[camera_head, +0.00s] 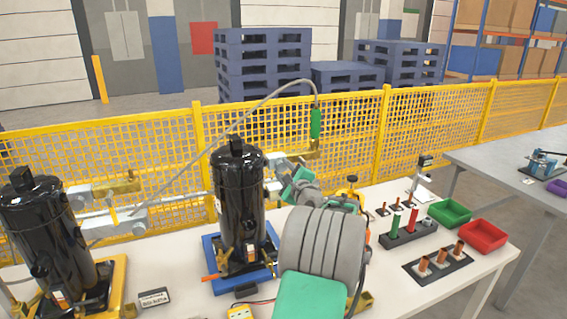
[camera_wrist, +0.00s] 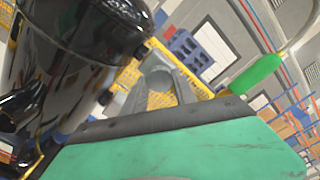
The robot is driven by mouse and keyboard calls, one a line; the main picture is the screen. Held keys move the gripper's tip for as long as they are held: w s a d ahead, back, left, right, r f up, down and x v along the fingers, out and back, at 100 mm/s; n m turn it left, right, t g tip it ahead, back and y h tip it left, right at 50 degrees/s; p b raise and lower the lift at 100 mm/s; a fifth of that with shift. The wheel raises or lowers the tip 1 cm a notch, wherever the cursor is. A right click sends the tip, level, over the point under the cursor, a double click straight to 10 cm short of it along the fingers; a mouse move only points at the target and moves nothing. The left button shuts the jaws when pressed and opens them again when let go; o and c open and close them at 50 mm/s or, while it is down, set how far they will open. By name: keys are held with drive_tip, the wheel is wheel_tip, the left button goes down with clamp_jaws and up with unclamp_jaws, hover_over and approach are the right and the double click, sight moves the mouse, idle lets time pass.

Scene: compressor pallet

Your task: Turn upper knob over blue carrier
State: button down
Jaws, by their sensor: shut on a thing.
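The blue carrier (camera_head: 223,277) sits on the table, with a black compressor (camera_head: 238,200) standing upright on it. The compressor fills the left of the wrist view (camera_wrist: 60,75). In the wrist view my gripper (camera_wrist: 160,88) is shut on a round grey knob (camera_wrist: 157,78) beside the compressor. I take this for the upper knob; its turn angle cannot be read. In the head view my green and grey arm covers much of the area right of the compressor, and the fingertips are hard to make out.
A hose with a green end (camera_head: 316,124) hangs above the brass fitting (camera_head: 305,155), close to my gripper. A second compressor (camera_head: 45,235) stands on a yellow carrier (camera_head: 118,285) at left. Green (camera_head: 449,213) and red (camera_head: 483,236) bins are right. A yellow fence (camera_head: 150,150) runs behind.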

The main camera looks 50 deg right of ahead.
drive_tip(key=m+p, duration=0.3)
drive_tip(key=shift+r, duration=0.1)
drive_tip(key=shift+a+m+p, duration=0.1)
drive_tip(key=shift+m+p, duration=0.95)
drive_tip(key=shift+m, duration=0.25)
drive_tip(key=shift+f, duration=0.2)
drive_tip(key=c, duration=1)
unclamp_jaws()
